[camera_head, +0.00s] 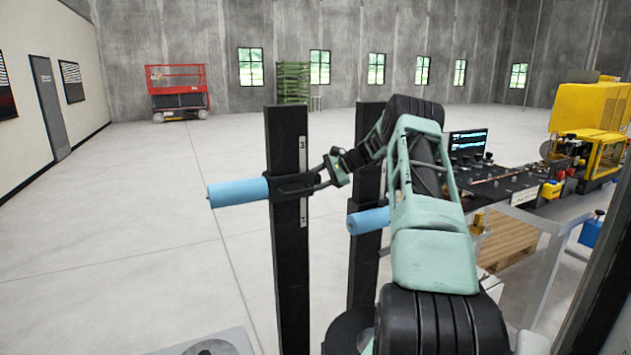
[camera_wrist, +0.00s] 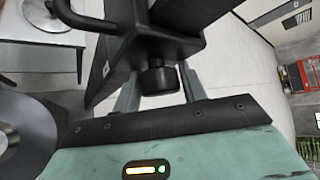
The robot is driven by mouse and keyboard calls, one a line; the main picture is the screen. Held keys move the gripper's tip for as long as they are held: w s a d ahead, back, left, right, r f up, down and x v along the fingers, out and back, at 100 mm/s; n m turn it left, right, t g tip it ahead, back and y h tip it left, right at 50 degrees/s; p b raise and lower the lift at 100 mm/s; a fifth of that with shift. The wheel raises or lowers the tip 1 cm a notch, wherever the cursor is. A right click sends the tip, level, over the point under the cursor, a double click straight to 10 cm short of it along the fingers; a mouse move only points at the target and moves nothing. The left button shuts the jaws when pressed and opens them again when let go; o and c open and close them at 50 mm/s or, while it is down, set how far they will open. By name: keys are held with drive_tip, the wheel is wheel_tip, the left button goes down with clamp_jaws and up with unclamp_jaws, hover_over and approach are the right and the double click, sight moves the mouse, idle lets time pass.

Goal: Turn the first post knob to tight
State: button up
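The first post (camera_head: 288,235) is a black upright in the head view, with a numbered strip on its face and a light blue roller (camera_head: 238,192) on its left side. A black clamp on this post faces my gripper (camera_head: 338,164). The first post knob (camera_wrist: 158,78) is a short black cylinder under the clamp block (camera_wrist: 168,45) in the wrist view. My gripper's grey fingers (camera_wrist: 159,88) stand on either side of the knob, with no clear gap to it. The knob is hidden in the head view, and its tightness cannot be seen.
A second black post (camera_head: 364,262) with a blue roller (camera_head: 369,220) stands close behind, beside my arm. A workbench (camera_head: 500,185) with a yellow machine (camera_head: 590,120) is at the right. The floor (camera_head: 140,240) at the left is clear.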

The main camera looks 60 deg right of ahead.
drive_tip(key=shift+o, duration=0.9)
drive_tip(key=shift+s+d, duration=0.15)
drive_tip(key=b+v, duration=0.5)
drive_tip(key=v, duration=1.2)
drive_tip(key=shift+b, duration=0.35)
drive_tip(key=shift+s, duration=0.1)
